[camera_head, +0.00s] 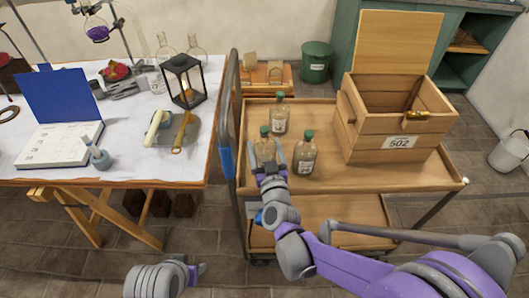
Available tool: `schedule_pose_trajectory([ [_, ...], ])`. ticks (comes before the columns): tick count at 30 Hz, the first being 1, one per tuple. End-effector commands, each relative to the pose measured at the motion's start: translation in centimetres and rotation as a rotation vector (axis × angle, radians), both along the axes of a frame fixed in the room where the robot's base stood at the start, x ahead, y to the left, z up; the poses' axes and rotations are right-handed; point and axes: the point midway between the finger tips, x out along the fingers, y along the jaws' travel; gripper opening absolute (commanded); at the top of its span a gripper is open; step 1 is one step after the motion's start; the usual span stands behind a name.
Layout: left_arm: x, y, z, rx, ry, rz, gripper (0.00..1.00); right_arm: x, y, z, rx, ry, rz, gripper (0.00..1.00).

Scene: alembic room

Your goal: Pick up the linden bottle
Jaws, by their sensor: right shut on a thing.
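Three clear bottles with green caps stand on the top shelf of a wooden cart (390,178). One bottle (280,114) is at the back, one bottle (306,154) is at the front right, and one bottle (265,146) is at the front left. I cannot read the labels, so I cannot tell which is the linden bottle. My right gripper (268,158) is shut on the front left bottle, with a finger on each side of it. The bottle looks upright, and its lower part is hidden by the gripper. My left gripper (198,271) is low at the bottom of the picture, away from the bottles.
An open wooden crate (397,117) marked 502 stands on the cart's right side. The cart's metal handle (228,130) rises at its left. A table (150,160) with a lantern (184,80), calendar and glassware stands left. A green bin (315,62) is behind.

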Motion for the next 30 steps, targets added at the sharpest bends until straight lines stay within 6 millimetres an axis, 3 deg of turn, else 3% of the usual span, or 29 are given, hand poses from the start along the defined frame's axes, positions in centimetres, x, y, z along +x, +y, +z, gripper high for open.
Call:
schedule_pose_trajectory([
  [1, 0.0, 0.0, 0.0, 0.000, 0.000, 0.000, 0.50, 0.0, 0.0, 0.0, 0.000, 0.000, 0.000, 0.26],
  [6, 0.0, 0.0, 0.0, 0.000, 0.000, 0.000, 0.50, 0.0, 0.0, 0.0, 0.000, 0.000, 0.000, 0.00],
  [16, 0.0, 0.0, 0.4, 0.000, -0.001, 0.000, 0.50, 0.0, 0.0, 0.9, 0.000, -0.001, 0.000, 0.00],
  [30, -0.1, 0.0, 3.4, 0.000, -0.012, 0.000, 0.50, 0.0, 0.0, 9.2, 0.000, -0.001, 0.000, 0.00],
])
